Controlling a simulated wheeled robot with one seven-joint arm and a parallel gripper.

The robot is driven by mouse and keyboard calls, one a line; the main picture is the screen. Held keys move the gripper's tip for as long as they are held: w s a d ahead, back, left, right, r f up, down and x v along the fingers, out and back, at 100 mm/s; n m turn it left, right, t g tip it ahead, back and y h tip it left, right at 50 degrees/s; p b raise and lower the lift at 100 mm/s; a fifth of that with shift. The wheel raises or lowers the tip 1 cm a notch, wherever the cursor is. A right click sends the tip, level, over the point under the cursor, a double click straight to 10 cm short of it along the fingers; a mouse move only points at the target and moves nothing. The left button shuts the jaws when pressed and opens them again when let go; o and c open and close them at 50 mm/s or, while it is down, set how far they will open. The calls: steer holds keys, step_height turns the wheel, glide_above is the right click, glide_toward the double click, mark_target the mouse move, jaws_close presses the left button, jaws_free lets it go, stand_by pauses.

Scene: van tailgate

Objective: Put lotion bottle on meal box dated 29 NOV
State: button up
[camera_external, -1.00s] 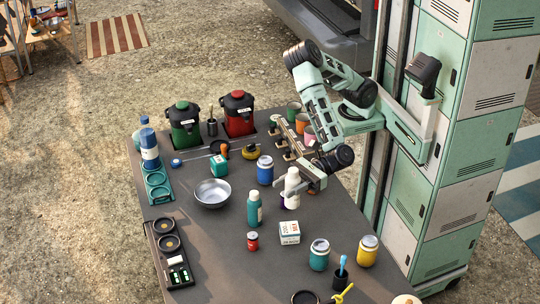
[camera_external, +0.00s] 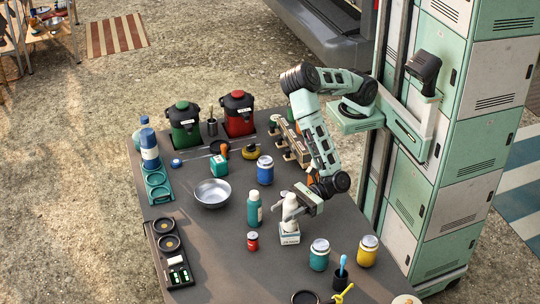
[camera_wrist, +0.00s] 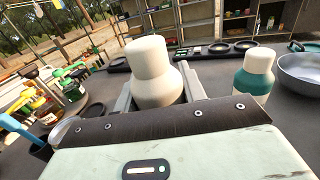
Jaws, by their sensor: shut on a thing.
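The white lotion bottle (camera_external: 290,207) is upright between the fingers of my gripper (camera_external: 297,203), which is shut on it. In the wrist view the cream-white bottle (camera_wrist: 153,72) stands between both fingers, its lower part hidden by my gripper. The small white meal box (camera_external: 289,236) with dark print is on the table directly below the bottle. The bottle's base is at or just over the box top; I cannot tell whether they touch. The date on the box is too small to read.
A teal bottle with a white cap (camera_external: 254,208) stands close left of the bottle. A red can (camera_external: 252,241), a teal jar (camera_external: 319,255) and a yellow jar (camera_external: 367,250) stand around the box. A metal bowl (camera_external: 211,193) is further left.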

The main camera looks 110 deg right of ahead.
steer(key=shift+f, duration=0.2)
steer(key=o, duration=1)
steer(key=shift+o, duration=0.2)
steer(key=shift+r, duration=0.15)
steer(key=shift+r, duration=0.15)
steer(key=b+v, duration=0.2)
steer(key=v, duration=1)
